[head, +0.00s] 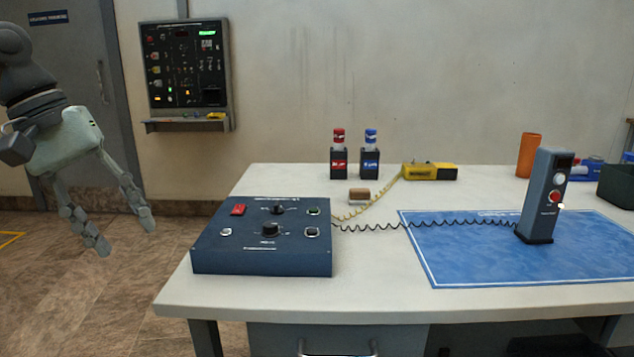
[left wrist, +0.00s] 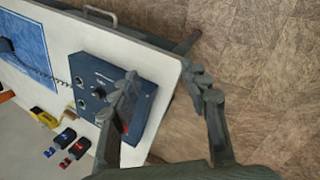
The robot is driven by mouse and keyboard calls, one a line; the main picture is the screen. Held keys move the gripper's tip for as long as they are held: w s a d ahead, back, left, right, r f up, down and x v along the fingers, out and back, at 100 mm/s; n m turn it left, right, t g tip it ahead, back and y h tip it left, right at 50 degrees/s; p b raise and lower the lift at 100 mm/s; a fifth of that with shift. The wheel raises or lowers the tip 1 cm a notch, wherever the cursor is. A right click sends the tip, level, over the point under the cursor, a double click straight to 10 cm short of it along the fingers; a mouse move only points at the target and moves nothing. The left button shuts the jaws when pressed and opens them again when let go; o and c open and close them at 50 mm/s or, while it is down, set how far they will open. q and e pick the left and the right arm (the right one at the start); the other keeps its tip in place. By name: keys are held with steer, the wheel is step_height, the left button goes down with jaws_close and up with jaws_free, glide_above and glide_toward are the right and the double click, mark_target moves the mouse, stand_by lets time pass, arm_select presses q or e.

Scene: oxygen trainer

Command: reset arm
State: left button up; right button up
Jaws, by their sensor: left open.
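My left gripper (head: 126,232) hangs at the left of the head view, beyond the table's left edge and over the floor. Its fingers are spread apart and nothing is between them. In the left wrist view the two fingers of the left gripper (left wrist: 168,88) show open, with one finger overlapping the dark blue control box (left wrist: 97,78). The control box also stands at the table's left front in the head view (head: 262,262), with knobs and buttons on top. The gripper is apart from it. My right gripper is in neither view.
The white table (head: 370,300) bears a blue mat (head: 460,265) with an upright handheld unit (head: 541,200), a yellow device (head: 430,172), red and blue bottles in black holders (head: 339,163), and an orange cup (head: 529,155). A wall panel (head: 185,75) hangs behind. The floor at left is clear.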

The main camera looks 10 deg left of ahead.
arm_select(q)
steer(key=w+f+n+t+h, duration=0.3)
steer(key=w+n+t+h, duration=0.15)
steer(key=n, duration=0.45)
steer(key=w+f+n+t+h, duration=0.25)
steer(key=w+n+t, duration=0.35)
steer(key=n, duration=0.3)
steer(key=a+f+n+t+y, duration=0.2)
steer(key=a+f+n+y, duration=0.4)
steer(key=f+n, duration=0.5)
steer(key=a+f+n+t+y, duration=0.2)
steer(key=a+f+n+y, duration=0.5)
steer(key=n, duration=0.9)
steer(key=s+d+f+n+g+y, duration=0.1)
steer(key=s+d+f+n+g, duration=0.15)
steer(key=s+f+n, duration=0.45)
steer(key=s+d+f+n+g+y, duration=0.1)
steer(key=s+d+f+n+g, duration=0.15)
steer(key=f, duration=0.75)
steer(key=s+d+f+n+g+h, duration=0.2)
steer(key=s+d+f+n+g, duration=0.6)
steer(key=s+d+f, duration=0.4)
steer(key=s+d+n, duration=0.1)
steer(key=s, duration=0.2)
steer(key=shift+s+d+h, duration=0.15)
steer(key=shift+h, duration=0.15)
